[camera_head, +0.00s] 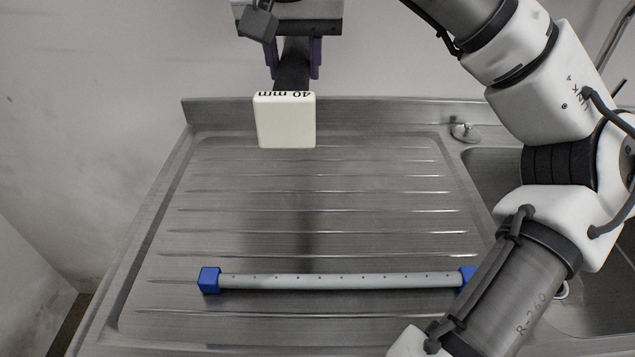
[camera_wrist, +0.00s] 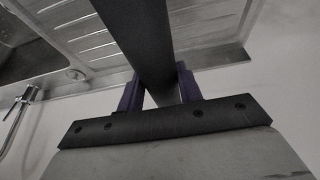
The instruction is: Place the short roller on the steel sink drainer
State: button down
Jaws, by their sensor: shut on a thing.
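My gripper (camera_head: 294,72) is at the top of the head view, its purple fingers shut on a dark bar with a white square end block marked "40 mm", which I take as the short roller (camera_head: 285,120). The roller is held above the back part of the steel sink drainer (camera_head: 380,195), apart from it, with its white end towards the head camera. In the wrist view the dark bar (camera_wrist: 135,35) runs between both fingers (camera_wrist: 160,85). The roller's far end is hidden behind the gripper in the head view.
A grey bar with blue ends (camera_head: 340,281) lies across the front of the drainer. The ridged middle is clear. The sink basin (camera_head: 600,300) is at the right, partly behind my arm. A drain plug (camera_head: 465,132) sits at the back right. A wall stands behind.

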jog(key=shift+w+r, duration=0.15)
jog(key=shift+w, duration=0.1)
jog(key=shift+w+f, duration=0.1)
jog(key=shift+f, duration=0.2)
notch_tip(320, 180, down, 19)
jog(key=shift+f, duration=0.1)
jog(key=shift+f+b, duration=0.15)
jog(key=shift+b, duration=0.3)
jog(key=c, duration=0.9)
grip_release()
jog(key=shift+c, duration=0.2)
